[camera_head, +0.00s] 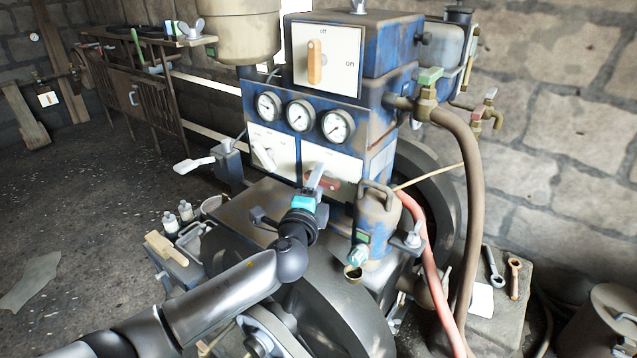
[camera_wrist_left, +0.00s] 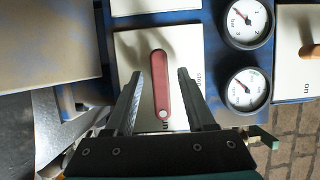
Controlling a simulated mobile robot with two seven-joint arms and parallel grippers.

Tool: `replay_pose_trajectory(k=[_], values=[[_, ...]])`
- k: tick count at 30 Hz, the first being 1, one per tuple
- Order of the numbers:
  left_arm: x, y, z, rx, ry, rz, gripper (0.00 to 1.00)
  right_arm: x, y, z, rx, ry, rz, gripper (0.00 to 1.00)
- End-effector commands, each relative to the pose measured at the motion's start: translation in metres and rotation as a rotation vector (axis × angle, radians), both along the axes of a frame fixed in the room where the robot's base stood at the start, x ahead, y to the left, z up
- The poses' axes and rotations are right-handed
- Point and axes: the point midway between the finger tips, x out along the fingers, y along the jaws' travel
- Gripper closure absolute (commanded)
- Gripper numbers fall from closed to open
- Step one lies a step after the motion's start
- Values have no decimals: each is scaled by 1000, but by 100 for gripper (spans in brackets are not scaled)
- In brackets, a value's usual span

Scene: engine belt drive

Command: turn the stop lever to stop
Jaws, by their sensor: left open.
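The stop lever is a red bar on a white plate (camera_wrist_left: 140,55). In the left wrist view the red lever (camera_wrist_left: 160,80) runs up and down the picture, with a pale round spot at its lower end near a partly hidden label ending in "un". The label "stop" is on the plate to its right. My left gripper (camera_wrist_left: 158,88) is open, one finger on each side of the lever, with visible gaps. In the head view the left gripper (camera_head: 317,178) is in front of the plate and partly hides the red lever (camera_head: 328,184).
Three gauges (camera_head: 301,112) sit above the plate. An off/on switch (camera_head: 315,62) is higher up. A second white plate with a pale lever (camera_head: 264,158) is to the left. A canister (camera_head: 376,220) and a red hose (camera_head: 420,250) stand close on the right.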

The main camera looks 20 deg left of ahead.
Motion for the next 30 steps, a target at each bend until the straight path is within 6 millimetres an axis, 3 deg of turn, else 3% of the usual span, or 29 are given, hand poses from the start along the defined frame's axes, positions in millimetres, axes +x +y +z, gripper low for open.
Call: replay_pose_trajectory(k=[11, 26, 30], values=[[5, 0, 0, -1, 0, 0, 45, 1, -3, -1, -4, -1, 3, 50], [5, 0, 0, 0, 0, 0, 99, 1, -4, -1, -5, -1, 3, 50], [5, 0, 0, 0, 1, 1, 100, 1, -4, -1, -5, -1, 3, 50]])
